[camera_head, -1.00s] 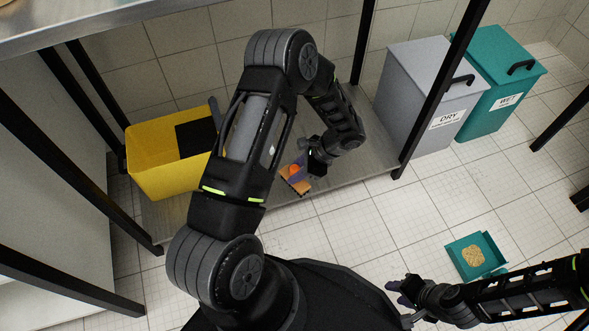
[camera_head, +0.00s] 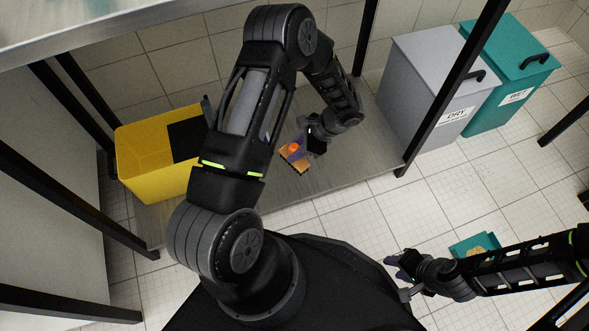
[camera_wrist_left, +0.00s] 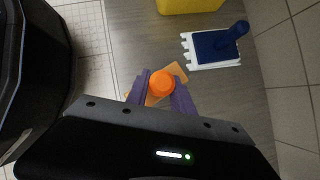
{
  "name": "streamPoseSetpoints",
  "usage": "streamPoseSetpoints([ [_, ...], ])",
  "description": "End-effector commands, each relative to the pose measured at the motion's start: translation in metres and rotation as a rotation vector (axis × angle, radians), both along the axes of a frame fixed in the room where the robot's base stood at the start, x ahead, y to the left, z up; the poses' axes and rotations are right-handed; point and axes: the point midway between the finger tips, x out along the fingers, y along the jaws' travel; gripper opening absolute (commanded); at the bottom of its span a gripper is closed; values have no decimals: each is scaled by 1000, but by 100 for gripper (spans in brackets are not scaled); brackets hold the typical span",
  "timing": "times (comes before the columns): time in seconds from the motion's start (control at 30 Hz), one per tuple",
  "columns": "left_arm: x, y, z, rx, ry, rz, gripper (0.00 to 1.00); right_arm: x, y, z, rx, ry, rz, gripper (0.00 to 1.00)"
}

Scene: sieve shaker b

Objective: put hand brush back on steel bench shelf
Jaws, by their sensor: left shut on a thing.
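The hand brush (camera_head: 294,154) has an orange knob-like handle and a tan block. My left gripper (camera_head: 303,149) is shut on its handle, over the lower steel bench shelf (camera_head: 345,150). In the left wrist view the orange handle (camera_wrist_left: 161,84) sits between the purple fingers, and the tan block (camera_wrist_left: 178,72) shows behind it. Whether the brush touches the shelf is unclear. My right gripper (camera_head: 396,275) hangs over the floor at lower right, apart from the brush; its finger gap is not clear.
A yellow bin (camera_head: 150,185) stands at the shelf's left. A blue-handled white tool (camera_wrist_left: 215,47) lies near the brush. Grey DRY (camera_head: 425,75) and teal WET (camera_head: 505,65) bins stand right. A teal dustpan (camera_head: 462,248) holding tan material is partly behind my right arm. Black legs frame the bench.

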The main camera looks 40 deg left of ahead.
Motion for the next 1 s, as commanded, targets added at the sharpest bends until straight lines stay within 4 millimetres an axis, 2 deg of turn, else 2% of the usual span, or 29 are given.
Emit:
streamPoseSetpoints([
  [0.03, -1, 0, -14, -1, 2, 2, 0, 1, 0, -8, 0, -2, -1, 36],
  [0.2, -1, -1, -43, -1, 2, 0, 0, 3, 1, -20, -1, -7, -4, 36],
  [0.6, 0, 0, -50, 0, 0, 0, 0, 4, 1, -21, -2, -10, -5, 36],
  [0.83, -1, 0, -81, -1, 4, 0, 0, 5, 1, -37, -3, -14, -7, 36],
  [1.0, 0, 0, -86, 0, 0, 0, 0, 6, 1, -38, -3, -16, -8, 36],
])
